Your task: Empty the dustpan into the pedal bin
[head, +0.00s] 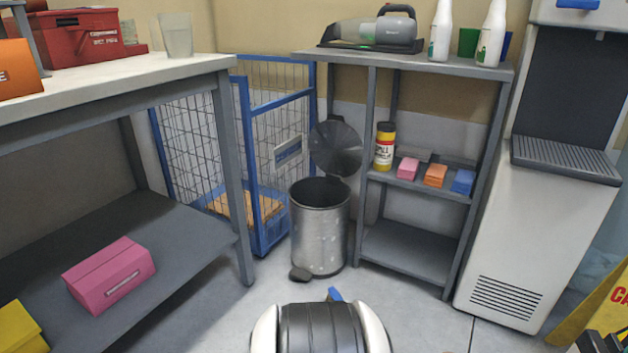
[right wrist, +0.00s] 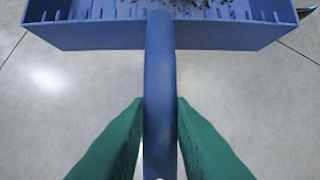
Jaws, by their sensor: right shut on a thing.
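The pedal bin (head: 320,235) is a grey metal cylinder standing on the floor between the blue cage and the grey shelf unit. Its dark round lid (head: 336,148) is tipped up and back, so the mouth is open; the inside looks dark. In the right wrist view, the green fingers of my right gripper (right wrist: 160,110) are shut on the handle of the blue dustpan (right wrist: 110,38). Dark crumbs (right wrist: 205,5) lie in the pan, partly cut off by the top edge. My left gripper is in neither view.
A grey workbench (head: 150,72) with a lower shelf stands at left. The blue wire cage (head: 245,150) is left of the bin. The shelf unit (head: 410,250) and a white dispenser (head: 530,220) stand at right, with a yellow sign (head: 605,315). Floor before the bin is clear.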

